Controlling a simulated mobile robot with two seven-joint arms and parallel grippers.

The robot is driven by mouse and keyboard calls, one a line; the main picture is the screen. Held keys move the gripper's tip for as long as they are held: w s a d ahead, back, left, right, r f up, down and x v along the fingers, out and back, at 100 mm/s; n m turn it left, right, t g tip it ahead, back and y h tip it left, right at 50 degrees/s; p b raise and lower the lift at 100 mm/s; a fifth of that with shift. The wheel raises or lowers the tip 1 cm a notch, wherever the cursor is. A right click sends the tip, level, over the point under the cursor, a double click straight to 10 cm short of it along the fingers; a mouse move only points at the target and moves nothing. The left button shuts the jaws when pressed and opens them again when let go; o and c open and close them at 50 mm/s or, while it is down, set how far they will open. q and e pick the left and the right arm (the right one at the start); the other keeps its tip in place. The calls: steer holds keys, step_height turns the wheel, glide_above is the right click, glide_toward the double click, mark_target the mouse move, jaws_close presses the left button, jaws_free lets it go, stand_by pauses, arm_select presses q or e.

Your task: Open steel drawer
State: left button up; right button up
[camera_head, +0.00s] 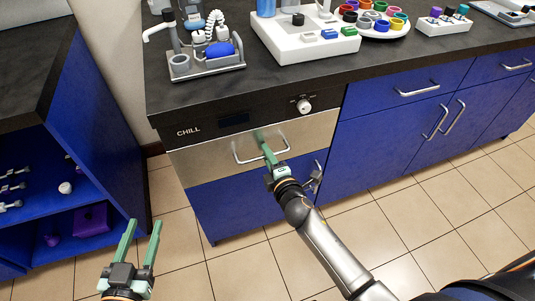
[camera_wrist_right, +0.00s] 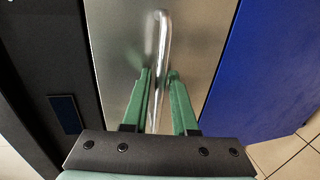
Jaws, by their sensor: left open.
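The steel drawer (camera_head: 215,160) is the metal front under the CHILL panel, and it looks closed. Its bar handle (camera_head: 246,159) runs across the front; it also shows upright in the right wrist view (camera_wrist_right: 161,45). My right gripper (camera_head: 266,145) is at the handle's middle. In the right wrist view the green fingertips (camera_wrist_right: 159,75) lie on either side of the bar; whether they touch it I cannot tell. My left gripper (camera_head: 144,226) is open and empty, low over the floor at the left, away from the drawer.
A knob (camera_head: 304,106) sits on the black panel above the drawer. The dark countertop (camera_head: 180,99) holds lab equipment. Blue cabinets (camera_head: 385,135) stand to the right, and an open blue shelf (camera_head: 75,150) to the left. Tiled floor (camera_head: 185,255) in front is clear.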

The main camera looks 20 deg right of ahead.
jaws_close()
stand_by(1.3)
